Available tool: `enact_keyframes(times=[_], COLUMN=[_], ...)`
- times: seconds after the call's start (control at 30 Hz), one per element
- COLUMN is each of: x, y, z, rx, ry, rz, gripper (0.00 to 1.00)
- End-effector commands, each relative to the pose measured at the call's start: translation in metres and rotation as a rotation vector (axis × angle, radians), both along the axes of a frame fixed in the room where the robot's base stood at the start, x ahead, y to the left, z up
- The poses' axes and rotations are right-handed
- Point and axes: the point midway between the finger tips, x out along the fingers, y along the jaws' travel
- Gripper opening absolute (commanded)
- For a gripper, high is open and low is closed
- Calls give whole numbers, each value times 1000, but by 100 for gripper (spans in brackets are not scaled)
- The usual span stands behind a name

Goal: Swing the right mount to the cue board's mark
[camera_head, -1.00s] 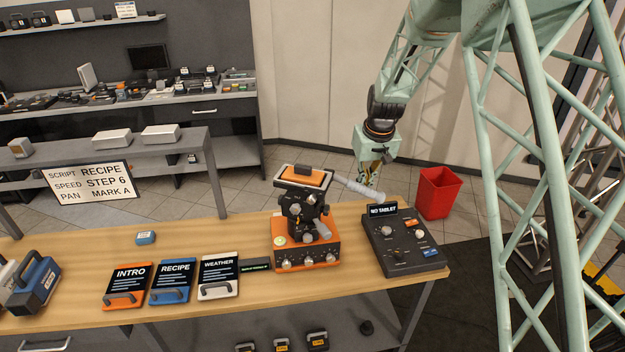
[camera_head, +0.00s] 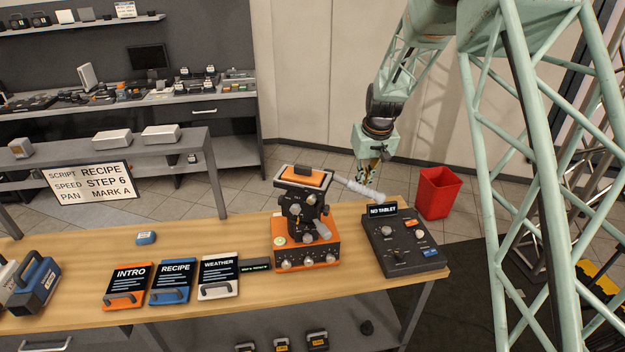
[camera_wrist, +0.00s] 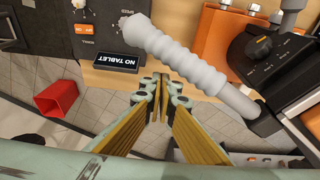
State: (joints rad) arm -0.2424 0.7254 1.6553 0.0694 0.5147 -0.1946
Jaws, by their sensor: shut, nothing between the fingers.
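The mount (camera_head: 302,215) is a black pan head on an orange base (camera_head: 306,257) with several knobs, standing on the wooden table. A grey ribbed pan handle (camera_head: 357,188) sticks out from its upper part to the right. The handle also shows large in the wrist view (camera_wrist: 180,60). My gripper (camera_head: 370,181) is shut and empty, just behind the handle and apart from it as far as I can tell. In the wrist view my closed fingers (camera_wrist: 158,84) point beside the handle's shaft. The cue board (camera_head: 90,183) reads RECIPE, STEP 6, MARK A.
A dark control box (camera_head: 405,248) with a NO TABLET display stands right of the mount. INTRO (camera_head: 128,286), RECIPE (camera_head: 173,281) and WEATHER (camera_head: 218,275) tablets lie to its left. A red bin (camera_head: 438,193) stands on the floor behind the table.

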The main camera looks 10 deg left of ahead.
Motion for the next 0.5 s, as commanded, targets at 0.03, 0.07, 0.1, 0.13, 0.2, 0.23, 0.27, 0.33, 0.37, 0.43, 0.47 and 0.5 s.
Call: enact_keyframes(times=[0.03,0.07,0.1,0.13,0.2,0.23,0.27,0.33,0.37,0.43,0.47,0.5], x=[0,0,0,0,0,0,0,0,0,0,0,0], y=[0,0,0,0,0,0,0,0,0,0,0,0], z=[0,0,0,0,0,0,1,2,3,5,6,8], rx=[0,0,0,0,0,0,0,0,0,0,0,0], ry=[0,0,0,0,0,0,0,-1,-1,-1,-1,-1], rz=[0,0,0,0,0,0,0,0,0,0,0,0], gripper=[0,0,0,0,0,0,0,0,0,0,0,0])
